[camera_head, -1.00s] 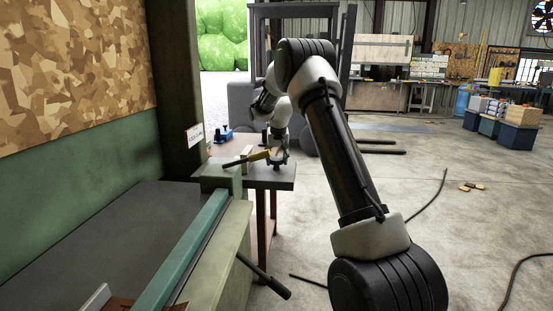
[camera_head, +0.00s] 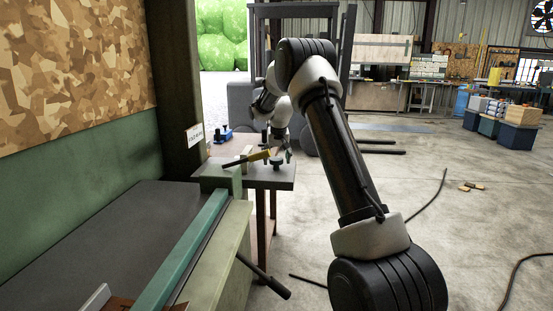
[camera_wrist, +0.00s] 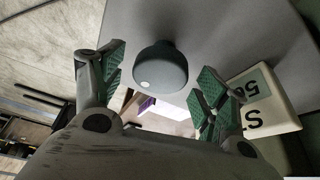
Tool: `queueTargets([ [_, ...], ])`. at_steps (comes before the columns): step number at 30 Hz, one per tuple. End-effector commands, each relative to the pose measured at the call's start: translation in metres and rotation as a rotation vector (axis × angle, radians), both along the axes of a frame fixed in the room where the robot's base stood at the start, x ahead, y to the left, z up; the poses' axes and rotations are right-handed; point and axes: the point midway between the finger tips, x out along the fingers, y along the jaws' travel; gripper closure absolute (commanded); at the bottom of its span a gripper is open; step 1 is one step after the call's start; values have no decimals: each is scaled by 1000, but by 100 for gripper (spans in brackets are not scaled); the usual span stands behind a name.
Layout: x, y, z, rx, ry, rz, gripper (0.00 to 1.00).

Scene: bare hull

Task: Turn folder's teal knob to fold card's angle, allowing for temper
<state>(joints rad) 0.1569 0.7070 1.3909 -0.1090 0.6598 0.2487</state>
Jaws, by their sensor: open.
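The knob (camera_wrist: 160,65) is a dark grey-teal round cap with a pale dot on its near edge, on a grey tabletop. It shows small in the head view (camera_head: 276,164), on the table's right end. My gripper (camera_wrist: 159,72) is open, with one green-padded finger on each side of the knob and gaps visible. In the head view my gripper (camera_head: 279,149) is just above the knob. The folder (camera_head: 190,242) is a green machine with a teal beam at left. A small white card (camera_head: 194,134) hangs on the dark post; its writing is too small to read.
A yellow-and-black tool (camera_head: 247,157) and a blue object (camera_head: 223,135) are on or behind the table. A black-gripped lever (camera_head: 268,276) sticks out in front. Floor at right is mostly open.

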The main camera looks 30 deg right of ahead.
Motion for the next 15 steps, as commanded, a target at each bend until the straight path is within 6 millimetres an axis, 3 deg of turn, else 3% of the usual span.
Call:
queueTargets([
  [5,-7,3,21,0,-3,0,26],
  [15,-34,12,88,0,-3,1,26],
])
